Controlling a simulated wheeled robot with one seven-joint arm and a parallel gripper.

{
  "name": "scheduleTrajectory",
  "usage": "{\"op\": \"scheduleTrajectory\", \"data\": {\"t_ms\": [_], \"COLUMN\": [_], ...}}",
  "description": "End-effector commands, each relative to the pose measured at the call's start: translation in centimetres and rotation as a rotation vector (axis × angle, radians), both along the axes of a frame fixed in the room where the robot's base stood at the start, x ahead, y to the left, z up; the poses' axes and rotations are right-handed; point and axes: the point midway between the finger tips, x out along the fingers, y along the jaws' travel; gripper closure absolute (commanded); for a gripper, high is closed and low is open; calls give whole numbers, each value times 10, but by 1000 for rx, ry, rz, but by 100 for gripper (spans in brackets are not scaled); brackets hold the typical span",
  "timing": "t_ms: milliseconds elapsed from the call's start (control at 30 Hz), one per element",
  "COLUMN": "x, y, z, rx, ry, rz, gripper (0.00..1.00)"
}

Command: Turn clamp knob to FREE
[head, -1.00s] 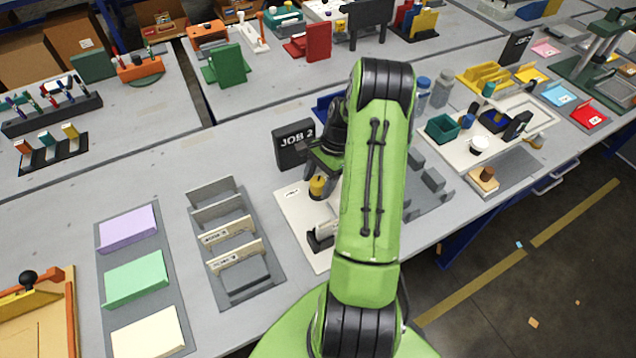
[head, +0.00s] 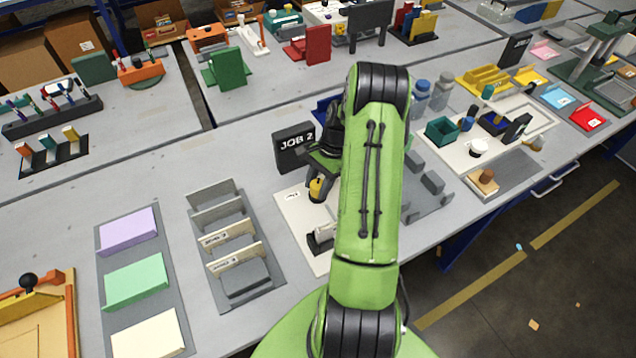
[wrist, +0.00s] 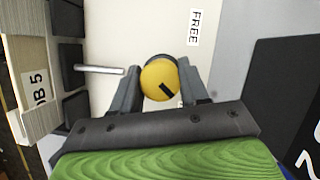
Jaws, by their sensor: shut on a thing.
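The clamp knob (wrist: 160,80) is round and yellow with a black pointer mark. In the wrist view it sits between the two fingers of my gripper (wrist: 160,84), which is shut on it. A white FREE label (wrist: 194,27) lies on the pale plate beyond the knob, up and to the right. Another small label beside the right finger is mostly hidden. In the head view the yellow knob (head: 317,188) shows below my gripper, and my arm hides part of the plate.
A black JOB 2 sign (head: 294,147) stands behind the plate. A grey rack with upright dividers (head: 228,230) is to the left. A metal rod (wrist: 100,69) sticks out left of the knob in the wrist view. Grey blocks (head: 432,183) lie right of my arm.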

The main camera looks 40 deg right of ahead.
Motion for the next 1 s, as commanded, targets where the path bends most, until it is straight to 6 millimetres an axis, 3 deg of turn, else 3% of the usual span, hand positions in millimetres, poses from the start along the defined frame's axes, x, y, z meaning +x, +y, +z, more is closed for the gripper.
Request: {"op": "scheduleTrajectory", "data": {"t_ms": [1000], "x": [2], "y": [0], "z": [1], "rx": [-3], "ry": [0], "rz": [903], "gripper": [87]}}
